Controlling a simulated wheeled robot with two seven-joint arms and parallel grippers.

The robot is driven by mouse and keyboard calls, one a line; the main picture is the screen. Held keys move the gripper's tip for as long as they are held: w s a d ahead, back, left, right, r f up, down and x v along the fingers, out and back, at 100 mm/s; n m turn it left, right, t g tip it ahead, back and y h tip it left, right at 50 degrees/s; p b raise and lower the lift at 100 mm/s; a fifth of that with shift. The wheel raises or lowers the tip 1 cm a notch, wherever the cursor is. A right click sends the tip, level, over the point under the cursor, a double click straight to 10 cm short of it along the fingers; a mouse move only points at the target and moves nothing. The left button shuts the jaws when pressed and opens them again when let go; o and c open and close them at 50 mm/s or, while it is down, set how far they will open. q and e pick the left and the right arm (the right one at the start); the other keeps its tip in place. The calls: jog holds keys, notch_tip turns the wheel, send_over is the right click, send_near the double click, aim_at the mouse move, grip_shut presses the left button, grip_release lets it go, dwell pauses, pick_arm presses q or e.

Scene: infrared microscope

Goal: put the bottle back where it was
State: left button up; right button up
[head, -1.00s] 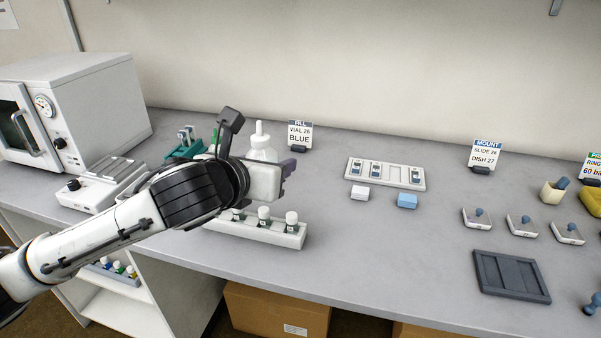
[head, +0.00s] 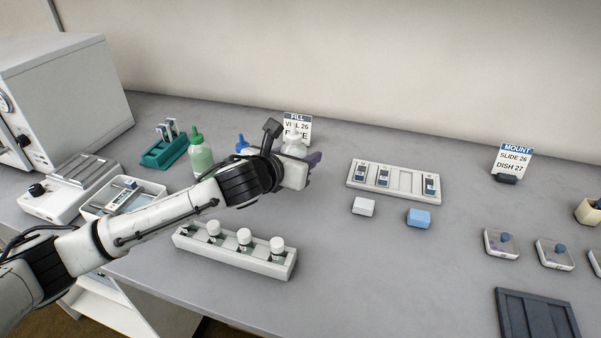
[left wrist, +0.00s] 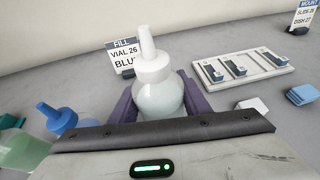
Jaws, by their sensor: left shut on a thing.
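My left gripper (head: 308,166) is shut on a white squeeze bottle (head: 294,146) with a pointed nozzle. In the left wrist view the bottle (left wrist: 158,92) stands upright between the purple fingers. In the head view the gripper hides most of the bottle, so I cannot tell whether its base touches the bench. A blue-capped bottle (head: 242,145) and a green bottle (head: 200,156) stand to the left of it. The FILL card (head: 298,126), reading VIAL 26 BLUE, is just behind the held bottle. My right gripper is in neither view.
A white rack with several capped vials (head: 236,252) lies in front of my left arm. A slide tray (head: 394,184), a white block (head: 363,206) and a blue block (head: 418,218) are to the right. A green rack (head: 165,150) and a white oven (head: 65,95) are at the left.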

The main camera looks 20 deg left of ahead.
pick_arm(q)
jog(key=shift+w+f, duration=0.1)
jog(key=shift+f, duration=2.25)
jog(key=o, duration=1.2)
jog(key=shift+f, duration=0.1)
jog(key=shift+o, duration=0.2)
jog(key=shift+r, duration=0.25)
jog(key=v, duration=1.2)
